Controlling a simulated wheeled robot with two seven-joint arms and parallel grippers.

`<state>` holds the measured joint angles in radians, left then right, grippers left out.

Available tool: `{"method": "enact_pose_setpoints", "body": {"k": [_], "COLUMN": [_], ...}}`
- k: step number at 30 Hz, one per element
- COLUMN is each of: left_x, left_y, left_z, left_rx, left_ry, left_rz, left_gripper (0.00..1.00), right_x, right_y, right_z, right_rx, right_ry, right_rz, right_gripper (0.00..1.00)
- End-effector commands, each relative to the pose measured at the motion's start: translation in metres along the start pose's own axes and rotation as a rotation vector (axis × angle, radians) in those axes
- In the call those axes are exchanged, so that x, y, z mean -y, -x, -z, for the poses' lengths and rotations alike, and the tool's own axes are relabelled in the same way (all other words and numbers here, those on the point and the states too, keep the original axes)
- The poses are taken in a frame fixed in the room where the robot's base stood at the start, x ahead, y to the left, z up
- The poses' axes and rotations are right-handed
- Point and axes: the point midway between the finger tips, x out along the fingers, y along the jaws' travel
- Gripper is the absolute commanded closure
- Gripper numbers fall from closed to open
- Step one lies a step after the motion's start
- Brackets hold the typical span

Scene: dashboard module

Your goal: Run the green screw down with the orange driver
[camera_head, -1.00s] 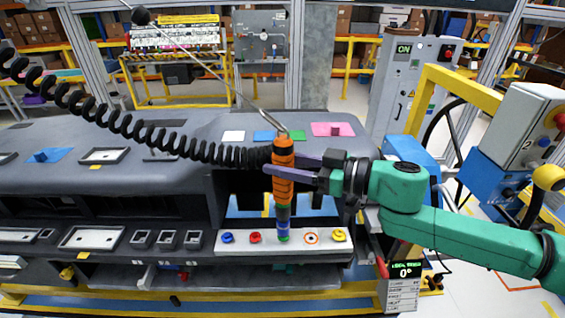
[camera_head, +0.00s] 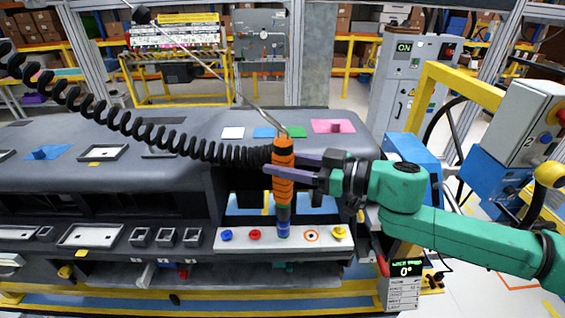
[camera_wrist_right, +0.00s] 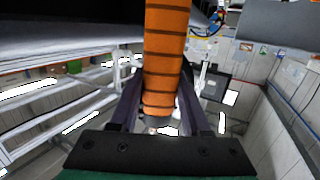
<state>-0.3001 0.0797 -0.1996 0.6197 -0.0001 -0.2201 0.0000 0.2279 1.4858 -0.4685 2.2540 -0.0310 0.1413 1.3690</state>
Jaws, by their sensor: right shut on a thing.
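The orange driver (camera_head: 283,160) stands upright, hung from a coiled black cable, with its dark lower end and blue tip on the white strip (camera_head: 240,245). My right gripper (camera_head: 283,176) is shut around the orange handle; the right wrist view also shows the handle (camera_wrist_right: 163,60) between the fingers. The tip is in the row between the red screw (camera_head: 255,236) and an orange-ringed hole (camera_head: 311,236). The green screw cannot be made out now; the driver's tip covers that spot. My left gripper is not in view.
A blue screw (camera_head: 227,236) and a yellow screw (camera_head: 339,232) sit at the strip's ends. The grey dashboard (camera_head: 120,180) rises behind. A small display (camera_head: 406,268) stands at the lower right. The coiled cable (camera_head: 130,125) crosses the upper left.

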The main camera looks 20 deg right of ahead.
Motion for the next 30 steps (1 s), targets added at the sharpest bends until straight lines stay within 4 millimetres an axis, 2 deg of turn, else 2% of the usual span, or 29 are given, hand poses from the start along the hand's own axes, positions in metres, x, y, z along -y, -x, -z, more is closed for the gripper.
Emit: {"method": "enact_pose_setpoints", "body": {"k": [30], "left_x": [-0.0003], "left_y": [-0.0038], "left_z": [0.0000], "left_rx": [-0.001], "left_ry": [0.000], "left_rz": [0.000], "left_gripper": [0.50], "right_x": [-0.0004], "right_y": [-0.0006], "right_z": [-0.0071], "right_rx": [0.002], "right_ry": [-0.004], "right_rz": [-0.001], "right_gripper": [1.00]}}
